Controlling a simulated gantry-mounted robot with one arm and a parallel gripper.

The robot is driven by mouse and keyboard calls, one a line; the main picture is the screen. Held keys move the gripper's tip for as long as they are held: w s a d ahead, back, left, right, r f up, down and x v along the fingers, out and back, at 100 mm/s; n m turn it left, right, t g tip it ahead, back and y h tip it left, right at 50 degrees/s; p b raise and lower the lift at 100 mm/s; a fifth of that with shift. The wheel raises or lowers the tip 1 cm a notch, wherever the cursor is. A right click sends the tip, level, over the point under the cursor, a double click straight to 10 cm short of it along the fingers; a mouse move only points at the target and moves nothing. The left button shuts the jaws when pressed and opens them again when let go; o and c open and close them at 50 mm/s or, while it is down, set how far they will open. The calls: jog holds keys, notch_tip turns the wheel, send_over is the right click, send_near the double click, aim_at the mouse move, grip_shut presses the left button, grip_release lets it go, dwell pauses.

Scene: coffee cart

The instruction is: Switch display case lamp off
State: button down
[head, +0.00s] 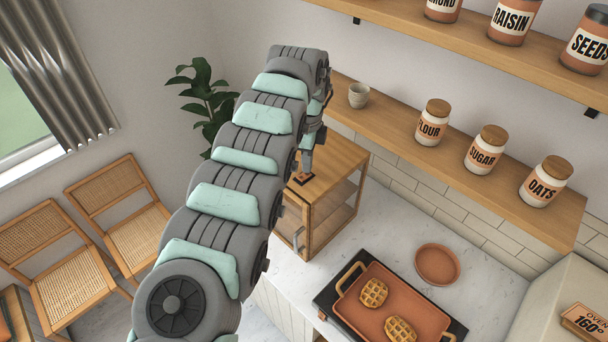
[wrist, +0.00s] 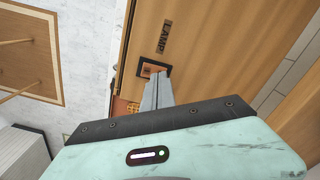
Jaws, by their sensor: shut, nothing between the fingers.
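The wooden display case (head: 338,165) with glass sides stands at the left end of the counter. Its top fills much of the wrist view, with the word LAMP (wrist: 165,38) printed on it. Beside the label is a small switch (wrist: 150,69) in a dark square plate, partly hidden by my fingers. My gripper (wrist: 157,92) is shut and empty, its fingertips at the near edge of the switch. Whether they touch it, and the switch's position, I cannot tell. In the head view my gripper (head: 304,176) points down at the case top.
A wooden shelf (head: 390,118) with a cup (head: 358,95) and several jars runs just above and right of the case. A terracotta tray (head: 360,312) with two waffles and a round dish (head: 438,264) lie on the counter. Two chairs (head: 110,200) stand left.

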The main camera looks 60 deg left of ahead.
jog(key=shift+r+p, duration=0.3)
jog(key=shift+r, duration=2.45)
